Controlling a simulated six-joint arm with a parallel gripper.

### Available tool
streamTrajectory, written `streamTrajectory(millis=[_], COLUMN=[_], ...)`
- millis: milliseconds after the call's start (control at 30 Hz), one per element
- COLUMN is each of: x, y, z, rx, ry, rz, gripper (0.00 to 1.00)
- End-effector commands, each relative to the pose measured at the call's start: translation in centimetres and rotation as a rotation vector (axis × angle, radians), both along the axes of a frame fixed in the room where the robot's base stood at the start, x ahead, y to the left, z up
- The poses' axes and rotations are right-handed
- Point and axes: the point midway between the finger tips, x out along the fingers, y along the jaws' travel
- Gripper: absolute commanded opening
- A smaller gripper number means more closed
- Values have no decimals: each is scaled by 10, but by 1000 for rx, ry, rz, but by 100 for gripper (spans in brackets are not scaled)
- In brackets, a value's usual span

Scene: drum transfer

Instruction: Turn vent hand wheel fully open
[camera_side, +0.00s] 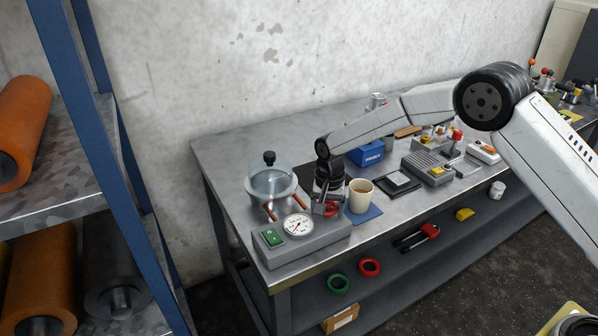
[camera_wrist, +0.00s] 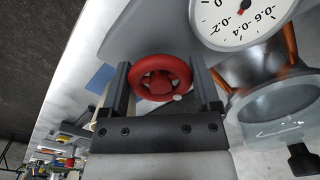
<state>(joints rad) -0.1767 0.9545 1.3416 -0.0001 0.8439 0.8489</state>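The red vent hand wheel (camera_wrist: 161,77) shows face-on in the wrist view, with its rim between my two fingers. My gripper (camera_wrist: 161,66) has one finger on each side of the rim, with hardly any gap at either side. Whether the fingers press on the rim or only straddle it I cannot tell. In the side view my gripper (camera_side: 324,208) points down at the right end of the grey gauge box, and the red wheel (camera_side: 332,209) is partly hidden by the fingers. How far the wheel is turned does not show.
The round gauge (camera_side: 298,225) and the green switch (camera_side: 271,237) sit on the grey box left of my gripper. A glass vessel (camera_side: 270,184) with a black knob stands behind. A beige cup (camera_side: 361,196) stands close on the right, on a blue mat.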

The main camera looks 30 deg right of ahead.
Motion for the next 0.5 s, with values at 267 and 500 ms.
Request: streamTrajectory(millis=[267, 500], x=[0, 0], y=[0, 0], z=[0, 0], rx=[-1, 0], ry=[1, 1], rz=[3, 47], gripper=[21, 21])
